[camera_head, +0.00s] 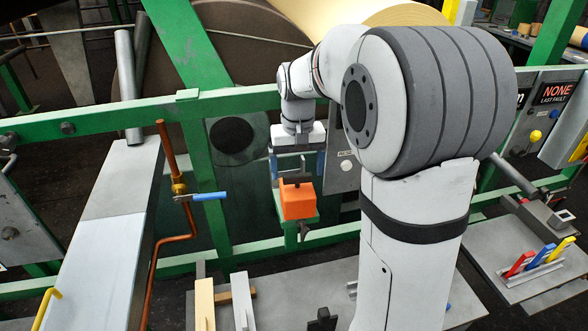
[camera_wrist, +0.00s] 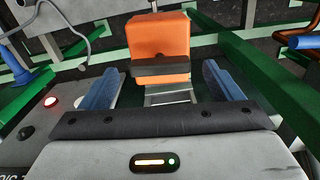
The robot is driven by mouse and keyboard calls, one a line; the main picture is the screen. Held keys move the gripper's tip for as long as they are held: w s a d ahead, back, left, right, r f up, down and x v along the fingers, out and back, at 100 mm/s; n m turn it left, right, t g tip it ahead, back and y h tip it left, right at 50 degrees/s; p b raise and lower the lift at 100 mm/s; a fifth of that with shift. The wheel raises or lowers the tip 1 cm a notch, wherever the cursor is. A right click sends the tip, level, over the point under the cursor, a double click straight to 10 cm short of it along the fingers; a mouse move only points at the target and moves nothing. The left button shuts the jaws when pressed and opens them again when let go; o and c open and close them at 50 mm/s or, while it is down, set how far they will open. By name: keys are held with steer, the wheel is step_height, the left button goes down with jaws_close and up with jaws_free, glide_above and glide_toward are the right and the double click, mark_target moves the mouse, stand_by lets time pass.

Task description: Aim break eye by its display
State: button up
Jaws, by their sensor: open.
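The break eye looks to be the orange box (camera_head: 299,201) with a dark bar across it, on a green bracket at the frame. In the wrist view the orange box (camera_wrist: 158,36) stands beyond my fingers, above a slotted metal bracket (camera_wrist: 170,95). My gripper (camera_head: 297,176) hangs above and behind the box in the head view. Its blue fingers are open, one to each side of the box's line in the wrist view (camera_wrist: 161,70), with nothing between them. I cannot make out a display on the box. A small bar with a green light shows on my gripper's own body.
Green frame beams (camera_head: 100,119) run around the box. A copper pipe with a blue-handled valve (camera_head: 208,196) stands left. Colored levers (camera_head: 541,257) are at right.

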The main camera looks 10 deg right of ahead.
steer(key=shift+f, duration=0.8)
steer(key=c, duration=1)
steer(key=shift+n, duration=1)
steer(key=o, duration=1)
steer(key=shift+r, duration=0.1)
